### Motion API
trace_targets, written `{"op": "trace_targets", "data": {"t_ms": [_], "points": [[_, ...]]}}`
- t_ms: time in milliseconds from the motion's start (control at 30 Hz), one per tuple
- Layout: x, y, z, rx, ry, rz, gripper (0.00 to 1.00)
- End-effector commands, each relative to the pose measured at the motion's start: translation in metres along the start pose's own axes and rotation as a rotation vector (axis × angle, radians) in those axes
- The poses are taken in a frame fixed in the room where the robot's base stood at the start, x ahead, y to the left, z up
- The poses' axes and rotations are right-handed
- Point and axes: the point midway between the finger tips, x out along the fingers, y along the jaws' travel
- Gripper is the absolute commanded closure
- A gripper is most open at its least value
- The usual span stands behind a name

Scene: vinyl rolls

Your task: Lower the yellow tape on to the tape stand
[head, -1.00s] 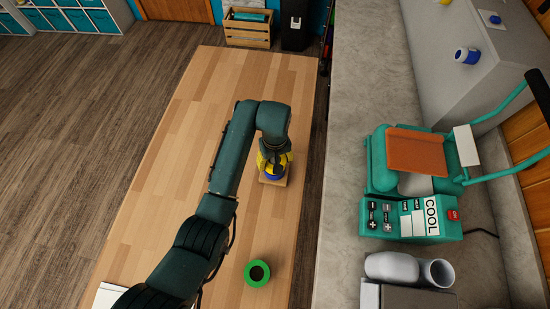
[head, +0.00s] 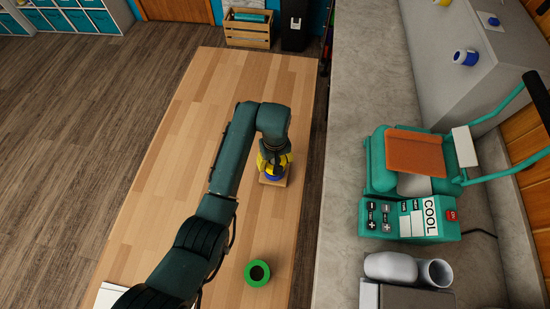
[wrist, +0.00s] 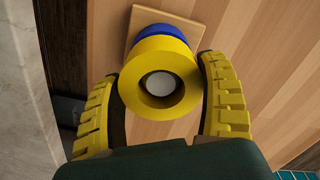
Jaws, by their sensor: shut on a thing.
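My gripper (wrist: 160,74) has its yellow ridged fingers on both sides of the yellow tape (wrist: 160,51) and is shut on it. The tape stand has a square wooden base (wrist: 139,17) and a pale post, whose round top (wrist: 160,84) shows inside the yellow tape's hole. A blue tape (wrist: 164,30) is on the stand, beneath the yellow one. In the head view the blue tape (head: 275,177) shows under my gripper, just above the stand's base (head: 275,184). I cannot tell whether the two tapes touch.
A green tape (head: 257,285) lies on the wooden table (head: 170,215), nearer to me. A grey counter (head: 340,200) runs along the right with a teal heat press (head: 410,218) on it. The table left of my arm is mostly clear.

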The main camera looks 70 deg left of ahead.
Motion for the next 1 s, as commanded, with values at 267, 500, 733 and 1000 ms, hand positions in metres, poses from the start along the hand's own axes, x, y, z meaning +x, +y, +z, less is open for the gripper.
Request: {"op": "trace_targets", "data": {"t_ms": [267, 500, 733, 1000], "points": [[0.0102, 0.0000, 0.0000, 0.000, 0.000, 0.000, 0.64], [0.0097, 0.0001, -0.0001, 0.000, 0.001, 0.001, 0.12], [0.0096, 0.0001, -0.0001, 0.000, 0.001, 0.001, 0.00], [0.0099, 0.0000, 0.0000, 0.000, 0.000, 0.000, 0.00]]}}
